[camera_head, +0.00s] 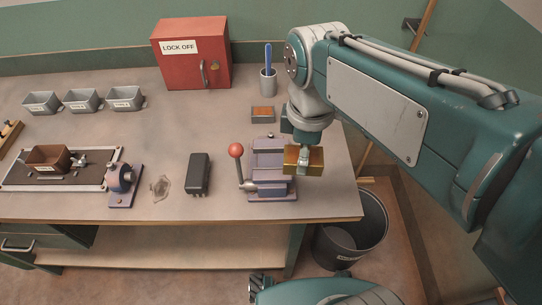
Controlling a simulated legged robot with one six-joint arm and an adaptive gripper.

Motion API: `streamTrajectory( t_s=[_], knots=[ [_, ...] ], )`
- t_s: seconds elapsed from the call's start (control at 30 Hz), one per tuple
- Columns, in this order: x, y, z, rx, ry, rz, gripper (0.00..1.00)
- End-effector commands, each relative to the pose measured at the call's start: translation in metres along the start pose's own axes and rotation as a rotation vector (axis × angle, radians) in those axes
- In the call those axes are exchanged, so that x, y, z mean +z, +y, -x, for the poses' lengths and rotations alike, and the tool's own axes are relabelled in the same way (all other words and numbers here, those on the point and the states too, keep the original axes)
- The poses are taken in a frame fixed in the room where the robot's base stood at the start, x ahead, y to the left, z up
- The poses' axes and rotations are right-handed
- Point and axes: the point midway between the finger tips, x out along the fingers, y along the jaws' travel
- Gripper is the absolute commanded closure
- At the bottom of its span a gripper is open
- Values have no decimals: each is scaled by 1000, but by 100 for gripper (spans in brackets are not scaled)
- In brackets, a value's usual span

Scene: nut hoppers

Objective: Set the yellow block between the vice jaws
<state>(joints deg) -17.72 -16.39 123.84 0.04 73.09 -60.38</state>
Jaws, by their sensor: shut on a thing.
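The yellow block (315,161) is held in my gripper (304,162), which is shut on it. The block hangs at the right side of the vice (268,179) as seen in the head view, partly in front of it. The vice is purple-grey with a lever ending in a red ball (236,150) on its left. My gripper and the block hide part of the vice's right side. I cannot tell how high the block is above the vice or whether it touches it.
A black box (198,174) lies left of the vice. A brown-topped block (263,114) and a cup with a blue-handled tool (268,80) stand behind. A red lock-off cabinet (193,58) is at the back. A dark bin (350,230) stands below the table's right edge.

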Motion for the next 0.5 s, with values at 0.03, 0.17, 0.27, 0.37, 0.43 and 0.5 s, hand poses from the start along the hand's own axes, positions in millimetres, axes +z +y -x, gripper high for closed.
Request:
streamTrajectory(
  t_s=[0.03, 0.17, 0.27, 0.37, 0.43, 0.5],
  knots=[
    [-1, -9, 3, 5, 2, 25, 93],
    [0, -24, 4, 2, 0, 72, 93],
    [0, -31, 5, 2, 0, 91, 93],
    [-1, -32, 4, -1, -1, 99, 93],
    [-5, -26, 1, -3, -2, 100, 93],
    [-11, -16, -4, -4, -3, 99, 93]
  ],
)
